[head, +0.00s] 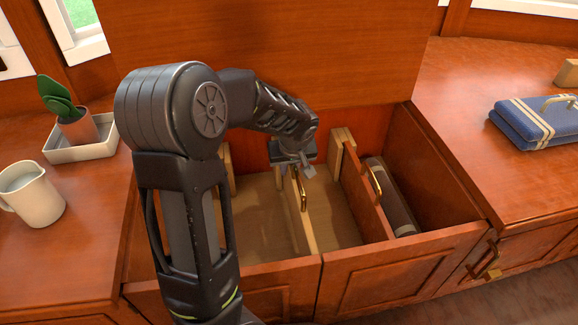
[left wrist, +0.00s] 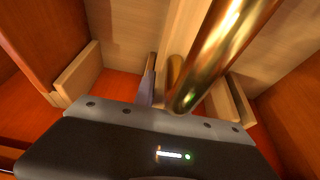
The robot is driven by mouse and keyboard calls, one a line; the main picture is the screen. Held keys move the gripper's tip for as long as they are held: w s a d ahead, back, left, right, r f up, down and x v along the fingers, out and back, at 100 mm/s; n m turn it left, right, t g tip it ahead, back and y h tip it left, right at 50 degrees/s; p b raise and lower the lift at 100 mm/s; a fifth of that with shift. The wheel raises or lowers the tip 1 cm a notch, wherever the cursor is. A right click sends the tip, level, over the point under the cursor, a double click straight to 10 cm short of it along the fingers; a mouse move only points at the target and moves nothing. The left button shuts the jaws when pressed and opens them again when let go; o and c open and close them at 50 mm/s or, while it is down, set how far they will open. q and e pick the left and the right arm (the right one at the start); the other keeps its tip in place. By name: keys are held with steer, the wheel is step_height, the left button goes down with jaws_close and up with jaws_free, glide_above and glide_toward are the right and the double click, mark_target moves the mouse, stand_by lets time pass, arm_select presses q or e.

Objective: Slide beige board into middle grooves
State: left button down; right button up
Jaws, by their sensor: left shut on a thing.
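The beige board (head: 305,222) stands on edge inside the open wooden chest, running front to back near its middle. A brass handle (head: 303,192) is on its top. My left gripper (head: 298,171) is at the board's far part, shut on it. In the left wrist view the brass handle (left wrist: 222,55) looms large and hides part of the board and one finger. Pale groove strips (left wrist: 78,74) show on the chest wall there. My arm and gripper hide the middle grooves in the head view; I cannot tell how the board's ends sit in them. My right gripper is not in view.
A red-brown board (head: 361,188) with a brass handle stands to the right, by pale strips (head: 342,150). A dark roll (head: 392,195) lies in the right compartment. A white jug (head: 31,194) and potted plant (head: 77,126) stand left; a blue folded cloth (head: 535,122) lies right.

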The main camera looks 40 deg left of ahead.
arm_select(q)
steer(key=shift+f, duration=1.05)
steer(key=c, duration=1.3)
jaws_free()
steer(key=shift+p+v, duration=1.75)
steer(key=shift+v, duration=2.15)
